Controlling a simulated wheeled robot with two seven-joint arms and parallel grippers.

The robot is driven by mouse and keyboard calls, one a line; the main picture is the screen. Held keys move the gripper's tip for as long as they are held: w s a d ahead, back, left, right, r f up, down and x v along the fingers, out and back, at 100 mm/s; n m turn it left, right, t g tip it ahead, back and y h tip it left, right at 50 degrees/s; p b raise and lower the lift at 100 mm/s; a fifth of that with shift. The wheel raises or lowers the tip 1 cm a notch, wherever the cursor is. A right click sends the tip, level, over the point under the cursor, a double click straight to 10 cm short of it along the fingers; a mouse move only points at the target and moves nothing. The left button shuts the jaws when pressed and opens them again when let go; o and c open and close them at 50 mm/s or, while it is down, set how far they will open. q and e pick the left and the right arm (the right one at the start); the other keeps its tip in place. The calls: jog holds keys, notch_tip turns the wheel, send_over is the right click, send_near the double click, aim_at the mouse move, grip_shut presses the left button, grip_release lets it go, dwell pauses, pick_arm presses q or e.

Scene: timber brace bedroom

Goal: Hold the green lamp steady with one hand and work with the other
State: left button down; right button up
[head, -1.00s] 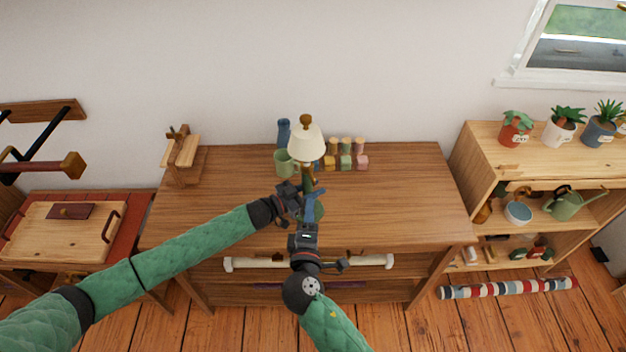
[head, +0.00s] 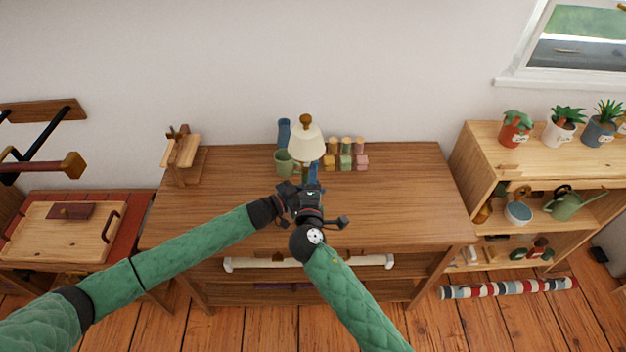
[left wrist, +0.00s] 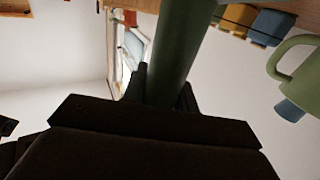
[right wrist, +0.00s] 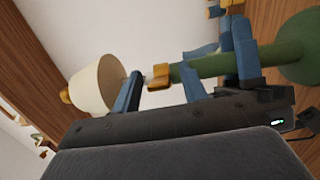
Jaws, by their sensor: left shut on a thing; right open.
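The green lamp stands upright on the wooden desk, its cream shade (head: 306,142) topped by a brown knob. My left gripper (head: 290,191) is shut on the lamp's green stem, which shows close up in the left wrist view (left wrist: 180,45). My right gripper (head: 313,177) is open in front of the lamp and hides much of its stem and base. In the right wrist view, its blue fingers stand apart on either side of a brass fitting (right wrist: 158,77) below the shade (right wrist: 97,84). I cannot tell whether they touch it.
A green mug (head: 284,165) stands close left of the lamp, with a blue bottle (head: 283,132) behind. A wooden stand (head: 181,155) is at the desk's left. The desk's right side (head: 410,200) is clear.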

grip_shut()
jog(key=shift+a, duration=0.1)
jog(key=shift+a+m+h, duration=0.15)
jog(key=shift+m+h, duration=0.45)
jog(key=shift+h, duration=0.3)
jog(key=shift+s, duration=0.1)
grip_release()
